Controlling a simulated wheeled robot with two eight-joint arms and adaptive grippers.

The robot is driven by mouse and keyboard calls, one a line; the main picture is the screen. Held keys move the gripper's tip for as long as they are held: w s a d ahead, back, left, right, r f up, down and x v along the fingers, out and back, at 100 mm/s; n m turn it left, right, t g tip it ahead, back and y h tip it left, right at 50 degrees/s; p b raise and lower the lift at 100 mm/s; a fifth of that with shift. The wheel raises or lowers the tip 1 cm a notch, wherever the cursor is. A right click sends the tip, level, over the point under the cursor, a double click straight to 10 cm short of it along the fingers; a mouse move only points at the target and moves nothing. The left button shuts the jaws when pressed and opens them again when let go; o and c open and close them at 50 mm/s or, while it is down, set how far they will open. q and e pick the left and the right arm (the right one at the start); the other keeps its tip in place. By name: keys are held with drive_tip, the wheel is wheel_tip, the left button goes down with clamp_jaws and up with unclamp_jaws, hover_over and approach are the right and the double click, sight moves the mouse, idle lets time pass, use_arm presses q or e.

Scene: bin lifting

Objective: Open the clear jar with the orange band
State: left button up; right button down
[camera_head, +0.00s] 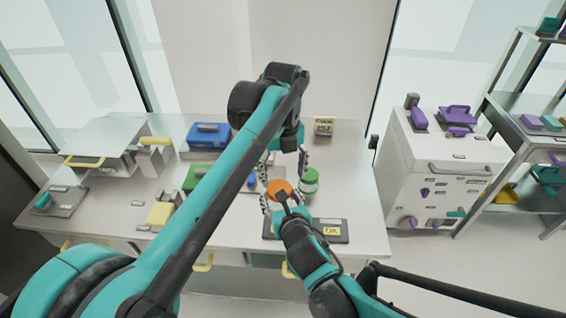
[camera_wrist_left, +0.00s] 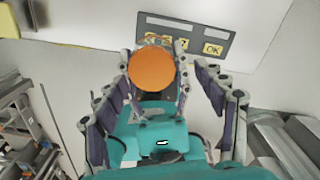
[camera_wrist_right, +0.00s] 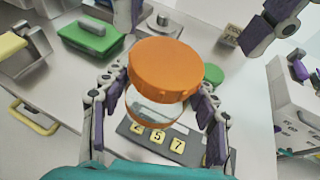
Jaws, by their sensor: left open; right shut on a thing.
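The clear jar (camera_wrist_right: 158,112) has an orange band and a wide orange lid (camera_wrist_right: 167,68) on top. The lid also shows in the head view (camera_head: 279,189) and in the left wrist view (camera_wrist_left: 152,68). My right gripper (camera_wrist_right: 158,108) is shut on the jar body, below the lid, with one finger on each side. My left gripper (camera_wrist_left: 165,85) is open and empty, its fingers spread wide above and either side of the lid, apart from it. In the head view, my left gripper (camera_head: 284,180) comes down from above. Much of the jar is hidden under its lid.
A dark keypad (camera_head: 341,232) with numbered tiles and an OK tile lies at the table's front. A green-lidded jar (camera_head: 309,182) stands close right of the orange lid. A code sign (camera_head: 324,127) stands behind. Green (camera_head: 195,178) and blue (camera_head: 208,136) boxes stand left.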

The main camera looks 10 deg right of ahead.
sight(284, 186)
use_arm(q)
drive_tip(key=shift+f, duration=1.75)
